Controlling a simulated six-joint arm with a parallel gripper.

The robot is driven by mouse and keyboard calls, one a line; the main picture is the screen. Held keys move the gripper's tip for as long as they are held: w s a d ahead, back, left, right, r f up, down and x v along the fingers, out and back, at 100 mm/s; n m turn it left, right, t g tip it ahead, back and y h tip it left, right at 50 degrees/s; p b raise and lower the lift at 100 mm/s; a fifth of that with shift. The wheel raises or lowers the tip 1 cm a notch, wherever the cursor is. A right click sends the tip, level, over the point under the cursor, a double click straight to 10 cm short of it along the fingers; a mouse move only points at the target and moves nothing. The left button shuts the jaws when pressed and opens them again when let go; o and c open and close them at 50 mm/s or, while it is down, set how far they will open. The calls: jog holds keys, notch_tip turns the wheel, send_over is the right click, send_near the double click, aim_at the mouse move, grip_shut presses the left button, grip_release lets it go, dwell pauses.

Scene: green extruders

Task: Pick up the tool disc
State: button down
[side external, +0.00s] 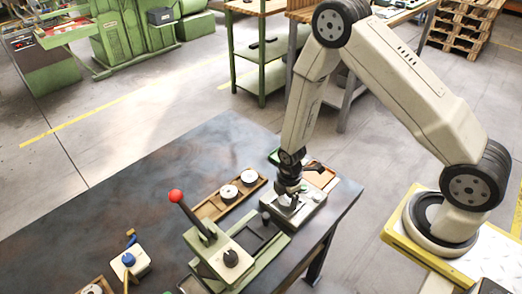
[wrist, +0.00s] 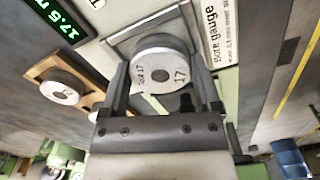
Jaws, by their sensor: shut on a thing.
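The tool disc (wrist: 152,66) is a pale grey round disc marked 17 with a dark centre hole. It sits at the bore gauge (wrist: 214,42), over a square grey plate, in the wrist view. My gripper (wrist: 163,80) has one finger on each side of the disc and is shut on it. In the side view my gripper (side external: 288,188) points down at the gauge (side external: 302,210) near the table's right end, and hides most of the disc. I cannot tell whether the disc touches the plate.
A wooden rack (side external: 209,208) with two discs (side external: 228,191) (side external: 249,176) lies left of the gauge. A green press (side external: 225,255) with a red-knobbed lever (side external: 180,200) stands in front. A green display (wrist: 58,28) reads about 17.5 mm. The table's left rear is clear.

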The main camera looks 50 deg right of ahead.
aim_at(287, 198)
jog(key=shift+r, duration=0.2)
notch_tip(287, 198, up, 10)
jog(key=shift+f, duration=0.2)
dwell(0.5)
jog(key=shift+d, duration=0.1)
dwell(0.5)
jog(key=s+d+m, duration=1.2)
jog(key=shift+d+r+m, duration=0.25)
jog(key=shift+r+m, duration=0.15)
jog(key=shift+r, duration=0.05)
